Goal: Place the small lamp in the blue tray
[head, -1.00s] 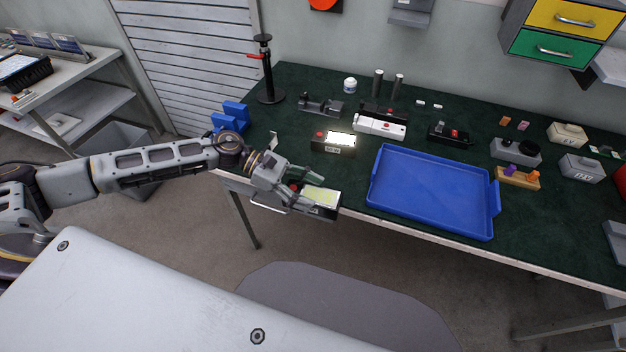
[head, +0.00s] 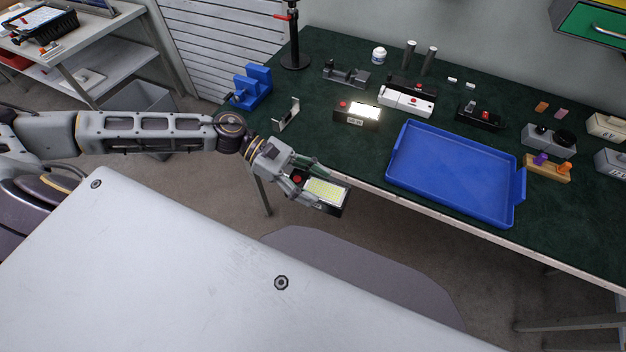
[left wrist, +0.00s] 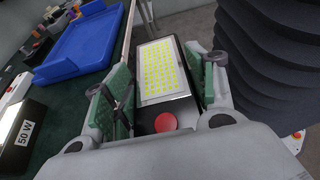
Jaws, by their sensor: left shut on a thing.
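A small black lamp (head: 325,192) with a lit panel of yellow dots and a red button is in my left gripper (head: 318,178). The gripper is shut on it, and the lamp is held at the front edge of the bench. In the left wrist view the lamp (left wrist: 160,72) lies between the green finger pads, red button towards the wrist. The blue tray (head: 455,175) lies on the bench to the right of the lamp, apart from it, and looks empty. It also shows at upper left in the left wrist view (left wrist: 85,45). My right gripper is not in view.
Another lamp (head: 357,112), marked 50 W, stands on the bench behind the held one. A white device (head: 405,102) stands behind the tray, and a wooden block with purple and orange knobs (head: 547,168) at its right. A metal bracket (head: 287,115) stands at left.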

